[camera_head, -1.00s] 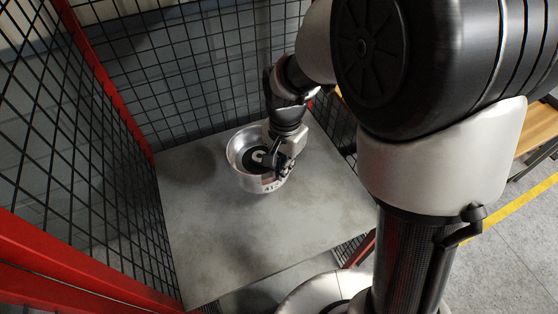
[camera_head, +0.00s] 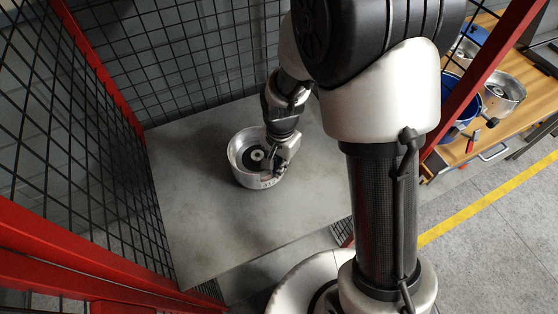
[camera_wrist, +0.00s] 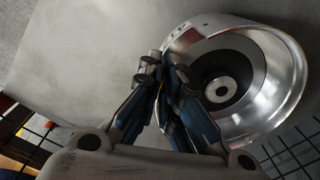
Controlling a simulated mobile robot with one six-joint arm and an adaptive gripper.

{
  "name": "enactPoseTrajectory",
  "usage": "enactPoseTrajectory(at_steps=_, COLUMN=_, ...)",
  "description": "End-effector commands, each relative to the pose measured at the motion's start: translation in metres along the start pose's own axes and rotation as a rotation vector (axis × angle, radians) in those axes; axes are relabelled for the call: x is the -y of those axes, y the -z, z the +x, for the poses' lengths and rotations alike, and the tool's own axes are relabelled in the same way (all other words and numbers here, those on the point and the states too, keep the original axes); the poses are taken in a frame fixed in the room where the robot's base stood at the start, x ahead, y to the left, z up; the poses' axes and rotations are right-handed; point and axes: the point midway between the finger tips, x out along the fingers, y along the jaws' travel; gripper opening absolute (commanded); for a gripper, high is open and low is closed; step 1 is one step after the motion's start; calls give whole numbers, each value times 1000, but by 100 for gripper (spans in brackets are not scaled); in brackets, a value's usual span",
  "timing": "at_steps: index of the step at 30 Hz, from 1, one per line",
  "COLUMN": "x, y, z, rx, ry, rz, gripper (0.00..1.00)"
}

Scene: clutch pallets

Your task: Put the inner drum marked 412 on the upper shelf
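The inner drum (camera_head: 240,170) is a round, open silver metal bowl with a dark ring and a pale hub inside. It is upright on, or just above, a grey shelf (camera_head: 215,240); I cannot tell if it touches. Dark marks on its front wall are too small to read now. My gripper (camera_head: 271,170) is at the drum's right-front rim. In the wrist view the drum (camera_wrist: 285,60) fills the upper right, and the fingers of my gripper (camera_wrist: 160,68) are close together, pinching its rim wall. The fingers hide part of the rim.
Black wire mesh (camera_head: 170,60) and red posts (camera_head: 105,75) close in the shelf at the back and left. Shelf surface is clear around the drum. At the right, a wooden bench (camera_head: 510,115) holds a blue bin (camera_head: 462,90), another silver drum (camera_head: 503,88) and a red-handled tool (camera_head: 470,143).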

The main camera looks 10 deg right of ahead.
Motion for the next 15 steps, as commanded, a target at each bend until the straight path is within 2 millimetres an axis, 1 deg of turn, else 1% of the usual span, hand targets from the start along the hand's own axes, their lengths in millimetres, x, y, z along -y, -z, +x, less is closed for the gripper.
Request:
enactPoseTrajectory(at_steps=1, x=2, y=1, z=8, rx=-3, ry=5, rz=0, gripper=0)
enactPoseTrajectory(at_steps=5, x=2, y=2, z=18, rx=-5, ry=7, rz=1, gripper=0)
enactPoseTrajectory(at_steps=15, x=2, y=2, z=19, rx=-5, ry=7, rz=0, gripper=0)
